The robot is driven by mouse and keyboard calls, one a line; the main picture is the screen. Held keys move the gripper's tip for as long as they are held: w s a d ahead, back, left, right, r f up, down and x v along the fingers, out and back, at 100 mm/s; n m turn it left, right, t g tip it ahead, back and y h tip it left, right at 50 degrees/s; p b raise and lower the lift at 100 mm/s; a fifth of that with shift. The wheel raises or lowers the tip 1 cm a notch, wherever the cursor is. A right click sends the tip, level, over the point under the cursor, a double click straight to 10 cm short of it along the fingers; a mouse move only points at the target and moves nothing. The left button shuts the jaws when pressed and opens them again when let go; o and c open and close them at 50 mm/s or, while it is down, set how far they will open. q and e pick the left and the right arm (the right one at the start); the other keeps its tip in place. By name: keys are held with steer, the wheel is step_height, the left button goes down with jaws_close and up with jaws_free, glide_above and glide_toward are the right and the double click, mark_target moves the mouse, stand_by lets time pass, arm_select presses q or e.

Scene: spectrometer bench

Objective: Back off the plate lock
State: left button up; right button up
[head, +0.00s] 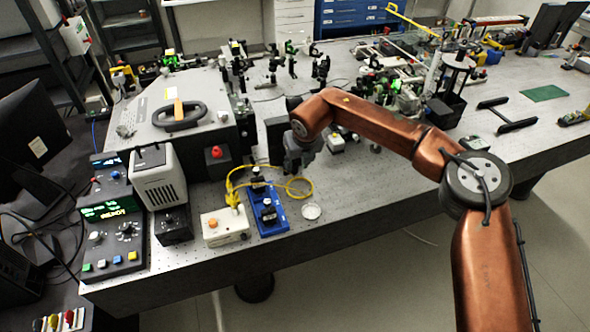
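My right arm, copper-coloured, reaches in from the right. Its grey gripper (300,157) hangs over the bench, above and behind the blue base plate (268,222). The finger gap is too small and dark to read as open or shut. The blue plate lies near the front edge and carries two black knob-like parts, a rear one (257,177) and a front one (268,211). I cannot tell which part is the plate lock, or how tight it is. The gripper appears apart from both. My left gripper is out of view.
A yellow cable (301,189) loops behind the blue plate to a white box (225,228) at its left. A small round dish (311,211) sits at its right. A grey instrument (160,177) and control panel (112,222) stand further left. Clear bench (360,200) lies to the right.

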mark_target(295, 171)
steer(key=b+x, duration=0.1)
steer(key=x, duration=0.3)
steer(key=shift+a+f, duration=0.1)
steer(key=shift+f, duration=0.15)
steer(key=shift+c, duration=0.3)
jaws_close()
